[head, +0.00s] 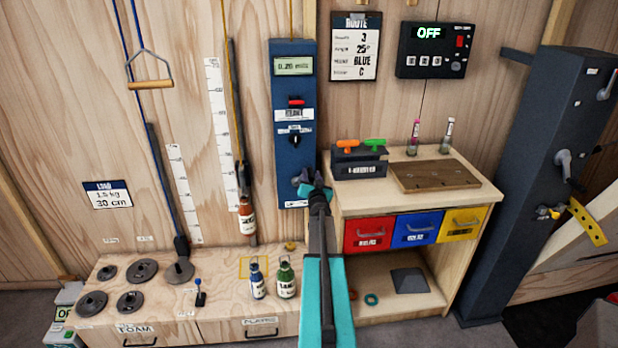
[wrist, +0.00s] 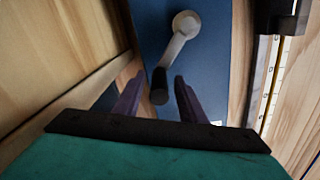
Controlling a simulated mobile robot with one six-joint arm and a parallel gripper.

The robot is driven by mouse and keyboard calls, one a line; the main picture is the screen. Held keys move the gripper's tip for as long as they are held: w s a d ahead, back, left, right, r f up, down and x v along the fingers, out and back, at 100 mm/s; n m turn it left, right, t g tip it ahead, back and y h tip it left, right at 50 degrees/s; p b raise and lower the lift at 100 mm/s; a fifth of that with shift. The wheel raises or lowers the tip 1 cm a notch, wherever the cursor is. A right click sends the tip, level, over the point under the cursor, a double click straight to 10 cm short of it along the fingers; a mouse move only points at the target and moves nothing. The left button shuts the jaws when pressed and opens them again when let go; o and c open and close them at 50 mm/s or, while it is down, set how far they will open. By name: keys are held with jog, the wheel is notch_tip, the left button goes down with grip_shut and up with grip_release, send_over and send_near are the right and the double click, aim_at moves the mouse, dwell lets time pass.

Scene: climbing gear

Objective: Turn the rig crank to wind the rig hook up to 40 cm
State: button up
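The blue rig panel (head: 292,130) stands on the wall, with a small display (head: 293,66) whose digits are too blurred to read surely. The rig crank shows in the wrist view as a silver arm (wrist: 176,46) with a dark handle (wrist: 159,87); the handle points down from the hub. My gripper (wrist: 159,78) is open, one finger on each side of the handle, with gaps visible. In the head view my gripper (head: 314,184) is at the panel's lower part and largely hides the crank. The rig hook (head: 243,178) hangs on a yellow rope and carries a red-brown bottle (head: 247,217).
A white ruler strip (head: 219,130) is left of the hook. A wooden bench (head: 230,310) with weights and two bottles stands below. A drawer cabinet (head: 465,178) is close right of my gripper. A dark post (head: 535,180) stands farther right.

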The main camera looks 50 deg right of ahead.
jog(key=shift+s, duration=0.1)
jog(key=b+v, duration=0.2)
jog(key=v, duration=1.1)
jog(key=shift+s+a, duration=0.25)
dwell(0.4)
dwell(0.4)
